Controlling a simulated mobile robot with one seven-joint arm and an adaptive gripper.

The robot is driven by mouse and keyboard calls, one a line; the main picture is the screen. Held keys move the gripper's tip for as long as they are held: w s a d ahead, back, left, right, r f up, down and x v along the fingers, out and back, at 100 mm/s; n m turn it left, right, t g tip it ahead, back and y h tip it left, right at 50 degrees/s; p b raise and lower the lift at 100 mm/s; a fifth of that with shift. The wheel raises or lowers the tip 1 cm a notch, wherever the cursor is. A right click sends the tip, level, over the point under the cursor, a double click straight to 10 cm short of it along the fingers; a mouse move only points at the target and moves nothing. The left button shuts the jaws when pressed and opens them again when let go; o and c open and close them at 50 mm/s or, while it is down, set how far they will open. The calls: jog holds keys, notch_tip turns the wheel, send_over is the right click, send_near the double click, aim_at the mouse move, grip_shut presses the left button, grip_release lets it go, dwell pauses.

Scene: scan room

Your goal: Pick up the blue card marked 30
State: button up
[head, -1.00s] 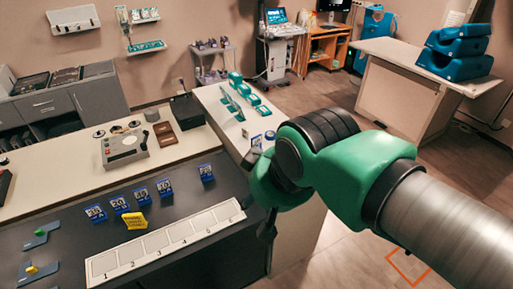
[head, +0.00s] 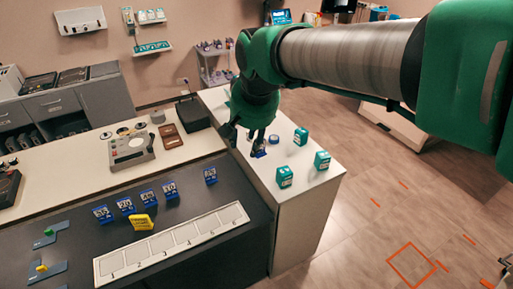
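A small blue card (head: 259,152) lies on the white counter, right under my gripper (head: 250,140); its marking is too small to read. My gripper points down with its fingertips at or just above this card. I cannot tell whether they touch it or how far apart they are.
A yellow sign (head: 141,222) and a white numbered strip (head: 175,243) are on the dark counter (head: 200,203). Green-and-white boxes (head: 301,137) (head: 322,160) (head: 284,176) and a round blue item (head: 273,139) stand on the white counter (head: 310,185) near my gripper.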

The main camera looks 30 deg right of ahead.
jog(key=w+d+f+m+g+p, duration=0.15)
jog(key=w+d, duration=0.25)
jog(key=w, duration=0.4)
jog(key=w+d+f+m+p, duration=0.2)
jog(key=w+d+f+m, duration=0.15)
jog(key=w, duration=0.45)
jog(key=w+d+f+m+g+p, duration=0.1)
jog(key=w+d+p, duration=0.1)
jog(key=w+d, duration=0.35)
jog(key=w+d+f+m+p, duration=0.1)
jog(key=w+d+f+m, duration=0.1)
jog(key=w+d+f, duration=0.2)
jog(key=w+d+f+m+g+p, duration=0.1)
jog(key=w+d+f, duration=0.3)
jog(key=f, duration=0.5)
jog(key=w+d+f+m+p, duration=0.2)
jog(key=w+d+f, duration=0.2)
jog(key=w+f, duration=0.2)
jog(key=shift+w+f+m+g, duration=0.2)
jog(key=shift+f+m+g, duration=0.15)
jog(key=shift+f+m, duration=0.1)
jog(key=shift+f, duration=4.3)
jog(key=shift+f, duration=0.1)
